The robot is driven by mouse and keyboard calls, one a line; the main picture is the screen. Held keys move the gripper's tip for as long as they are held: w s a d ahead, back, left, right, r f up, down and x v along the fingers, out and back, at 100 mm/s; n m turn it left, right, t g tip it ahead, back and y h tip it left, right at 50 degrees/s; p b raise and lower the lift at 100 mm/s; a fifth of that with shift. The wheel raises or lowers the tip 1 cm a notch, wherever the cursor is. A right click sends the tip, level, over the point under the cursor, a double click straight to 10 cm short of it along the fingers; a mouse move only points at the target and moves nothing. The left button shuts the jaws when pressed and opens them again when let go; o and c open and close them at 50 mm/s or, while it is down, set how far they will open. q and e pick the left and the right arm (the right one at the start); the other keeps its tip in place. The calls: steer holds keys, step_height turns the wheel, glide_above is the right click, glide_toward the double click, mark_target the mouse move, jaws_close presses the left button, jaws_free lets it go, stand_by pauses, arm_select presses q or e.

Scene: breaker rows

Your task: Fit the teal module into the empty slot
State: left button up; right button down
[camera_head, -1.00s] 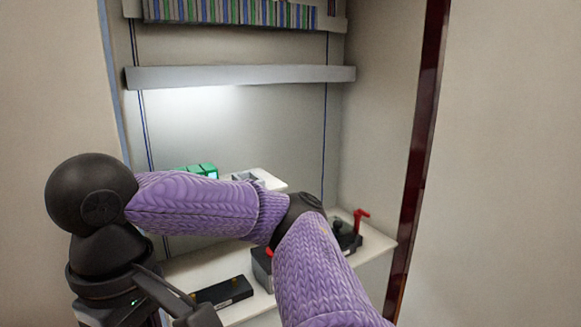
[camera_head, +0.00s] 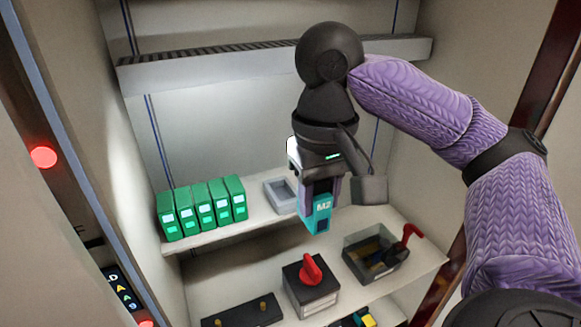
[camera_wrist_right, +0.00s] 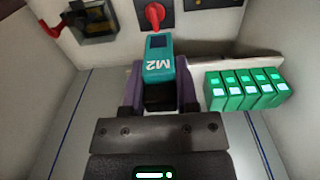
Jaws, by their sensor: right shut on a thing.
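The teal module (camera_head: 321,213), marked M2, is held in my right gripper (camera_head: 318,196), which points down above the upper shelf's front edge. In the right wrist view the teal module (camera_wrist_right: 166,68) sits between the two purple fingers (camera_wrist_right: 160,92), sticking out past them. A row of several green modules (camera_head: 203,207) stands on the upper shelf, left of the gripper. A grey open-topped frame (camera_head: 281,193) lies right of the row, partly hidden behind the gripper; I cannot tell for certain that it is the empty slot. My left gripper is not in view.
The lower shelf holds a grey box with a red knob (camera_head: 311,270), a dark bin with a red lever (camera_head: 375,254) and a flat black block (camera_head: 242,312). A grey rail (camera_head: 210,70) crosses above. Cabinet walls close both sides.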

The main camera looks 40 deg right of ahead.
steer(key=w+d, duration=0.1)
steer(key=w, duration=0.2)
steer(key=w+d+p, duration=0.1)
steer(key=w, duration=0.2)
steer(key=w+d, duration=0.1)
steer(key=w, duration=0.3)
step_height(320, 180, down, 3)
steer(key=shift+w+d+f+p, duration=0.1)
steer(key=shift+w+p, duration=0.05)
steer(key=shift+p, duration=0.35)
steer(key=shift+f, duration=0.15)
steer(key=c, duration=0.7)
jaws_free()
steer(key=shift+c, duration=0.2)
steer(key=o, duration=0.4)
steer(key=shift+w+f, duration=0.1)
steer(key=shift+r, duration=0.5)
step_height(320, 180, up, 11)
steer(key=shift+r, duration=0.1)
